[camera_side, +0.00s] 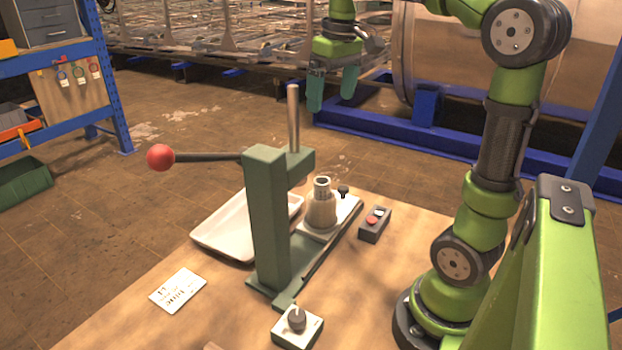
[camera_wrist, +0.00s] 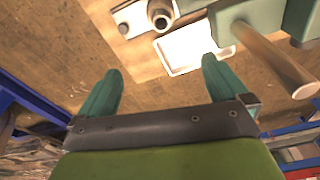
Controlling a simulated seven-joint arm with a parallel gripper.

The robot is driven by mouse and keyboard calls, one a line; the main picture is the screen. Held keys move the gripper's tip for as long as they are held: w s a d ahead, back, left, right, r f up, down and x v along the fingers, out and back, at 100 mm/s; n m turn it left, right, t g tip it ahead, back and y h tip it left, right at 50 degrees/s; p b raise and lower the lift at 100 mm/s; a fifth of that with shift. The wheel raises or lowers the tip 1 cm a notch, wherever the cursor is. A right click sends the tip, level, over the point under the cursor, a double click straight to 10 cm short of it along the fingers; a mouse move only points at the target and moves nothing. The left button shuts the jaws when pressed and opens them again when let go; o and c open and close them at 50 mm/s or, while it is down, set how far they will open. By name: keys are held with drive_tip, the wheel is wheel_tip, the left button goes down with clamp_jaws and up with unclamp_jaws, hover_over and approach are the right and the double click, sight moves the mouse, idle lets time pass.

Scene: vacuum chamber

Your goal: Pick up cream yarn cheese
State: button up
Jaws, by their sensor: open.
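The cream yarn cheese (camera_side: 320,212) stands upright on the base plate of a green press, with a pale tube rising from its top. In the wrist view a pale round piece with a dark hole (camera_wrist: 162,14), apparently the cheese seen from above, is at the top edge, ahead of the fingers. My gripper (camera_side: 332,88) is open and empty, high above and behind the table in the side view. In the wrist view its two teal fingers (camera_wrist: 162,68) are spread wide with nothing between them.
A white tray (camera_side: 225,238) lies behind the press. A red-button box (camera_side: 374,224), a knob box (camera_side: 297,326) and a printed card (camera_side: 178,290) lie on the table.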

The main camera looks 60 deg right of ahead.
approach(321, 198)
wheel_tip(321, 198, down, 5)
drive_tip(key=w+d, duration=0.1)
drive_tip(key=d, duration=0.1)
drive_tip(key=shift+w+f, duration=0.15)
drive_tip(key=shift+f, duration=0.9)
drive_tip(key=shift+w+f, duration=0.2)
drive_tip(key=shift+f, duration=0.9)
drive_tip(key=shift+w+f, duration=0.15)
drive_tip(key=shift+f, duration=0.9)
drive_tip(key=shift+r, duration=0.1)
drive_tip(key=c, duration=1.1)
